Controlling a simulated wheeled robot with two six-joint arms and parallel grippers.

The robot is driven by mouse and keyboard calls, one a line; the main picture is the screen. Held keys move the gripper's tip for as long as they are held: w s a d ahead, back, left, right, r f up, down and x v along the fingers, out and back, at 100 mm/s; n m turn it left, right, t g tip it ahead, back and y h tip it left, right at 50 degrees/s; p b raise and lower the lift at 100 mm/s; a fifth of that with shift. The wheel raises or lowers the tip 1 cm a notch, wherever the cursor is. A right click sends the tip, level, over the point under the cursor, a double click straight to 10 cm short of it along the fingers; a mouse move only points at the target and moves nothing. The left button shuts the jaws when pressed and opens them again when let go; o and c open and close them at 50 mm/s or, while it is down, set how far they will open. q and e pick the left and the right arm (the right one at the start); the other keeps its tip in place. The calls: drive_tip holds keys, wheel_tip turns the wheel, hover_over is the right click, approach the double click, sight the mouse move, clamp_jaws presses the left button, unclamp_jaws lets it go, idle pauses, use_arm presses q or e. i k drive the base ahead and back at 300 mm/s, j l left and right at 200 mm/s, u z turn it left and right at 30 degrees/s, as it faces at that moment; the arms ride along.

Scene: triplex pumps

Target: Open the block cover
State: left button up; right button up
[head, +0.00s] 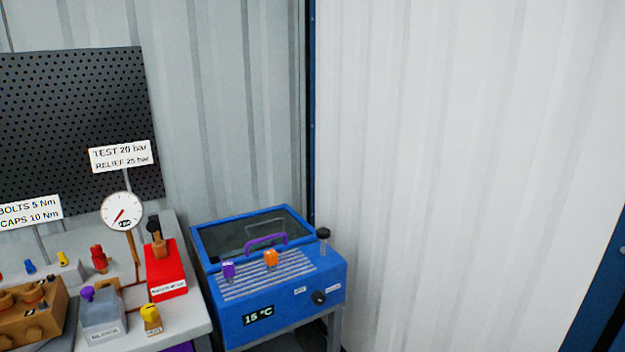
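A blue bench unit (285,318) with a "15 °C" display stands right of the grey bench in the head view. A dark glass panel in a blue frame (225,239) is at the back of its top. A purple arched handle (266,241) is at the front edge of this panel. I take the panel to be the block cover; I cannot tell whether it lies flat or is tilted. A slatted area (283,286) in front carries a purple piece (229,270) and an orange piece (270,259). Neither of my grippers is in view.
A black-topped post (323,236) rises at the unit's right rear, and a black knob (319,298) is on its front. The grey bench (192,325) at left holds a red box (166,272), a gauge (122,212) and a brown block (35,318). White corrugated walls stand behind.

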sight(87, 292)
drive_tip(key=u, duration=1.3)
